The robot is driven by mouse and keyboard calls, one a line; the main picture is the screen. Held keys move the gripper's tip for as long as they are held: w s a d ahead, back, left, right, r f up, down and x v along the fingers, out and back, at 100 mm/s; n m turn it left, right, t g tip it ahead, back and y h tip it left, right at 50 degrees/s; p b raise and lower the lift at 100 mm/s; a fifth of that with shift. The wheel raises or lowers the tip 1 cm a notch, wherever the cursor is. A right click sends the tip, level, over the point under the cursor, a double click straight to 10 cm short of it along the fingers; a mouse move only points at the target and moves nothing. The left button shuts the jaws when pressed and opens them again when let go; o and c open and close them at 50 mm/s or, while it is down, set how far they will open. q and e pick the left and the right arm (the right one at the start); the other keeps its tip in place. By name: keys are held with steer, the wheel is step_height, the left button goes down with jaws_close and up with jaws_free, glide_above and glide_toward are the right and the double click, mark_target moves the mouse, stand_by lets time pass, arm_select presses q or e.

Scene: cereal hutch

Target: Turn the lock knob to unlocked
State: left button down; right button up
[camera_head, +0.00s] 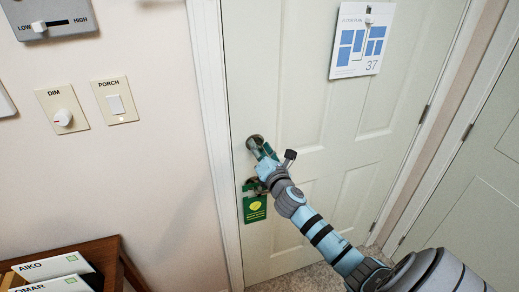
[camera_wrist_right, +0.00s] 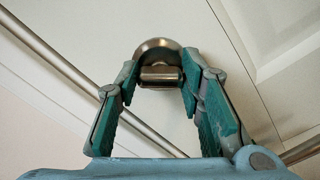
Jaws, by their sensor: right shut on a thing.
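The lock knob (camera_head: 254,140) is on the left side of a pale panelled door, partly hidden by my right gripper (camera_head: 264,154). In the right wrist view the lock knob (camera_wrist_right: 160,74) is a metal thumb-turn on a round metal plate, its bar lying crosswise. The teal fingers of my right gripper (camera_wrist_right: 158,80) are on both sides of the bar and shut on it. No lock markings can be read. My left gripper is out of view.
A green hang tag (camera_head: 255,208) hangs from the door handle just below the knob. A floor plan sheet (camera_head: 359,40) is on the door. Dimmer (camera_head: 62,109) and porch switch (camera_head: 115,101) are on the left wall. A wooden rack (camera_head: 112,251) with name cards stands lower left.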

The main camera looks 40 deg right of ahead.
steer(key=m, duration=0.4)
steer(key=shift+f+m+b, duration=0.15)
steer(key=shift+m+b, duration=0.15)
steer(key=shift+b, duration=0.05)
steer(key=m+b, duration=0.1)
steer(key=m, duration=0.4)
steer(key=shift+d, duration=0.1)
stand_by(0.3)
steer(key=o, duration=1.2)
steer(key=shift+c, duration=0.2)
steer(key=v, duration=1.2)
steer(key=shift+m, duration=0.3)
